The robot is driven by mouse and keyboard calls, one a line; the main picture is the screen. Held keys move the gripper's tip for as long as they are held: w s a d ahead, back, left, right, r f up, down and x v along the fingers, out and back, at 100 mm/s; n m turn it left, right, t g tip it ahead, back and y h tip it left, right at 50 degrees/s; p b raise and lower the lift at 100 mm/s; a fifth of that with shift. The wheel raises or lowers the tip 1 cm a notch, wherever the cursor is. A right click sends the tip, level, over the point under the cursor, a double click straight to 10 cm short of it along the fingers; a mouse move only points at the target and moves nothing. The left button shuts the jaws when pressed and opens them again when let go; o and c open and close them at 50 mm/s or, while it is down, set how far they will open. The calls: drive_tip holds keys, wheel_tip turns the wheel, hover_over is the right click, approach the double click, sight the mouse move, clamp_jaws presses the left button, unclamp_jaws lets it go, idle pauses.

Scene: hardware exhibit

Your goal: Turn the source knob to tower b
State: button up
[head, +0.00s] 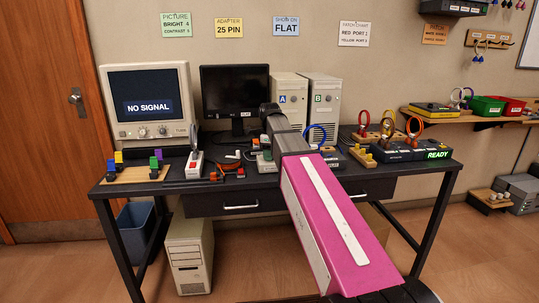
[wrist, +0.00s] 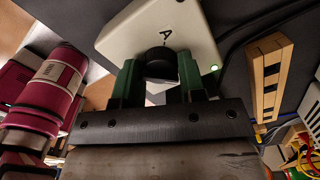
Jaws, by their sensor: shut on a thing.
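The source knob (wrist: 160,62) is a black round knob on a pale switch box (wrist: 125,30) in the wrist view. My gripper (wrist: 158,80) has its green fingers on either side of the knob and is shut on it. A letter A (wrist: 166,35) is printed on the box just beyond the knob, and a small green light (wrist: 214,68) glows at the box's edge. No B mark is visible on the box. In the head view, tower A (head: 289,106) and tower B (head: 322,106) stand at the back of the desk. My arm hides the knob there.
The left monitor (head: 149,105) reads NO SIGNAL, and a dark monitor (head: 234,95) stands beside it. A wooden block (wrist: 270,75) lies right of the box in the wrist view. A panel marked READY (head: 437,155) and colored cable loops are on the desk's right.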

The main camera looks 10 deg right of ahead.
drive_tip(key=o, duration=0.9)
wheel_tip(320, 180, up, 11)
drive_tip(key=shift+s+f, duration=0.1)
drive_tip(key=shift+s, duration=0.05)
idle(0.4)
